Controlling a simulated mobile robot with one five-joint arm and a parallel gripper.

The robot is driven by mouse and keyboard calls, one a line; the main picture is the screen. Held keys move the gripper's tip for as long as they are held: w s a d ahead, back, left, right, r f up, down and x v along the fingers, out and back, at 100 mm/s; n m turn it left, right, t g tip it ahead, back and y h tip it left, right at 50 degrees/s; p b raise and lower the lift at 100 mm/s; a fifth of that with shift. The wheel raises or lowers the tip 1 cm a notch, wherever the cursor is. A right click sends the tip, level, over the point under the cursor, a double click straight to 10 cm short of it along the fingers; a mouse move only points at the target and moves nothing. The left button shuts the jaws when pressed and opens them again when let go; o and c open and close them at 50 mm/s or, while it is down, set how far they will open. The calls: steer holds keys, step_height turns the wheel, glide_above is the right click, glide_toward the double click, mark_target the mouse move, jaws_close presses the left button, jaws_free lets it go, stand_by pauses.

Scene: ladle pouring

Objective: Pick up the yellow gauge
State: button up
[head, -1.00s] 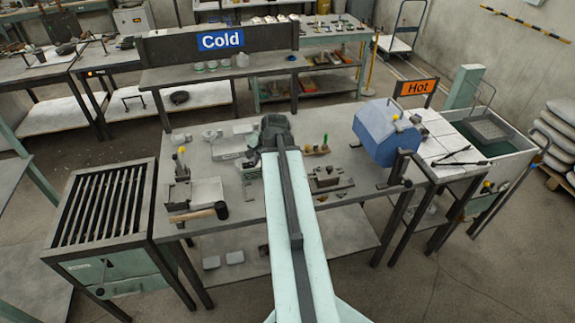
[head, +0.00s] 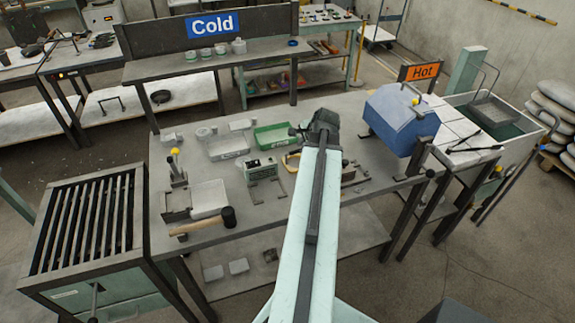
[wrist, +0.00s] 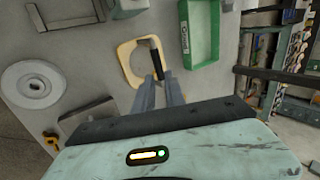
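The yellow gauge (wrist: 127,62) is a pale yellow loop with a black bar along one side, lying on the grey table in the wrist view. In the head view it shows small and partly hidden (head: 289,161), just left of my arm. My gripper (wrist: 160,77) points down at it, with its two grey fingers a little apart. The fingertips are close to the black bar; I cannot tell whether they touch it. In the head view the fingers are hidden behind my arm's end.
A green tray (wrist: 201,30) lies right of the gauge in the wrist view. A green-fronted box (head: 262,171) stands near the gauge. A white round disc (wrist: 34,85) lies at left. A blue box (head: 400,118) stands at the table's right end, and a mallet (head: 205,221) lies at front left.

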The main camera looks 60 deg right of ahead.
mark_target(296, 152)
steer(key=b+x, duration=0.2)
steer(key=x, duration=0.1)
steer(key=b+x, duration=0.3)
steer(key=a+b+x, duration=0.1)
steer(key=b+x, duration=0.1)
steer(key=x, duration=0.2)
steer(key=shift+b, duration=0.3)
steer(key=shift+r, duration=0.15)
jaws_close()
stand_by(1.0)
